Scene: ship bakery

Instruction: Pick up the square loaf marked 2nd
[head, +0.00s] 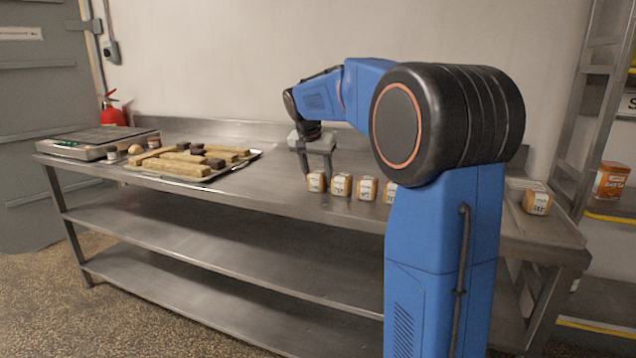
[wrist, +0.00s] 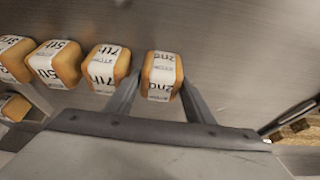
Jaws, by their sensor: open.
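The square loaf marked 2nd (wrist: 162,68) is a small golden-brown block with a white printed band. In the wrist view it sits between the fingertips of my open gripper (wrist: 162,84). In the head view it is the leftmost loaf (head: 316,182) of a row near the table's front edge. My gripper (head: 318,173) points down there, a finger on either side of it. I cannot tell if either finger touches it. The loaf marked 7th (wrist: 106,69) stands close beside the left finger in the wrist view.
The loaf marked 5th (wrist: 57,63) and others continue the row; my arm hides part of it. Another loaf (head: 538,203) sits at the table's right end. A tray (head: 238,160) of bars and a scale (head: 90,152) stand at the left. The steel table (head: 262,185) is clear between.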

